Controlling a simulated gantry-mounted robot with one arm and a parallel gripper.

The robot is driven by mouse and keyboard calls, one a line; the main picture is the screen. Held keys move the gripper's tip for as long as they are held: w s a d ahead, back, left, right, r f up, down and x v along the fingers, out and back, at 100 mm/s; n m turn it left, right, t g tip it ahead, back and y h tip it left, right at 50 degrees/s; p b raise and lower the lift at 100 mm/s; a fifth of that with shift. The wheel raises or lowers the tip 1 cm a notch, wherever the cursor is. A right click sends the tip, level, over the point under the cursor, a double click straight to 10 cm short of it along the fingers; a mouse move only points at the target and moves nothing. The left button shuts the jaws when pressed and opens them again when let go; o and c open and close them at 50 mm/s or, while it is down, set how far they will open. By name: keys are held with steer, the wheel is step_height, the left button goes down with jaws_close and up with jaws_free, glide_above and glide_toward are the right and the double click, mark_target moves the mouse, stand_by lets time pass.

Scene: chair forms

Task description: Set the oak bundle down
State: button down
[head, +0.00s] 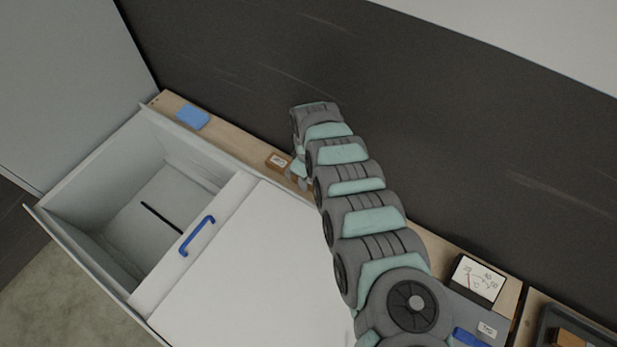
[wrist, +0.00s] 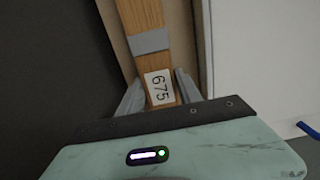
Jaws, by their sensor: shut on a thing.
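The oak bundle (wrist: 147,62) is a wood-brown piece with a grey band and a white label reading 675. In the wrist view it runs away from my gripper (wrist: 158,92), whose two grey fingers are shut on its near end. In the head view, a small brown part of the bundle with a white label (head: 278,161) shows at the pale wooden ledge (head: 235,145), beside my gripper (head: 300,178). My arm hides much of the gripper and bundle there. I cannot tell whether the bundle touches the ledge.
A blue pad (head: 193,117) lies on the ledge at left. An open, deep white drawer (head: 88,205) and a white panel with a blue handle (head: 197,236) stand in front. A dial gauge (head: 477,279) and dark tray (head: 548,318) are at right. A dark wall (head: 440,120) rises behind.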

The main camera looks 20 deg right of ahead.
steer(key=shift+f, duration=0.15)
steer(key=c, duration=0.8)
jaws_free()
step_height(320, 180, up, 12)
steer(key=shift+r+p, duration=0.15)
steer(key=shift+p, duration=0.2)
